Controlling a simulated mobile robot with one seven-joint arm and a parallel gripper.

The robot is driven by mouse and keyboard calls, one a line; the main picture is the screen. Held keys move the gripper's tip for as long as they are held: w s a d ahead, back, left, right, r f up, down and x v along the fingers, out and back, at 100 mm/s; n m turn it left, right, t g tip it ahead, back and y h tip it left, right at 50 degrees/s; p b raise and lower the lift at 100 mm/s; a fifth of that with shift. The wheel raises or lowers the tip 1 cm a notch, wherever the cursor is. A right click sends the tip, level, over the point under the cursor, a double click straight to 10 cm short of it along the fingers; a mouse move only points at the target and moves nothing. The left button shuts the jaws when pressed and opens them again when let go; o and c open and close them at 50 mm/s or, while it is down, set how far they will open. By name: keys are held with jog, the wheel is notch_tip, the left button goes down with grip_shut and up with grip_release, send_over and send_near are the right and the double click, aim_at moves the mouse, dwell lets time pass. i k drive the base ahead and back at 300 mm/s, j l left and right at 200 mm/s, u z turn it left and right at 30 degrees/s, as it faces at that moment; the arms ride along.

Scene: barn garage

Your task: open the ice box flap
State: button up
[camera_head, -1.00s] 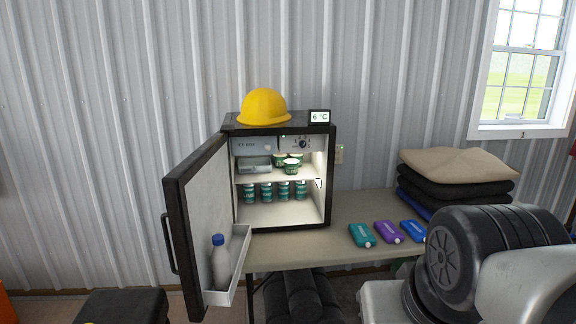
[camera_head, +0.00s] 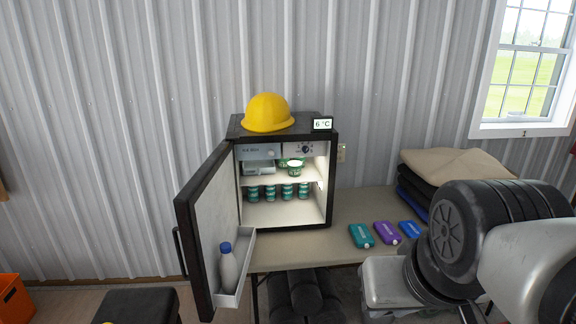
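The small black fridge (camera_head: 332,190) stands on the table with its door (camera_head: 200,235) swung open to the left. A white bottle (camera_head: 228,268) with a blue cap stands in the door bin. My gripper is out of view; only my arm's links show at the right.
A yellow hard hat (camera_head: 267,113) and a 6 °C display (camera_head: 322,124) sit on top of the fridge. Teal (camera_head: 361,235), purple (camera_head: 386,232) and blue (camera_head: 411,229) packs lie on the table (camera_head: 345,256), beside folded cloths (camera_head: 450,165). A black stool (camera_head: 140,305) is at front left.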

aim_at(258, 151)
jog(key=i+l+u, duration=0.15)
jog(key=i, duration=0.35)
jog(key=i+l+u, duration=0.1)
jog(key=i+l, duration=0.15)
jog(key=i, duration=0.3)
jog(key=i+l+u, duration=0.15)
jog(key=i, duration=0.35)
jog(key=l+z, duration=0.1)
jog(key=l, duration=0.1)
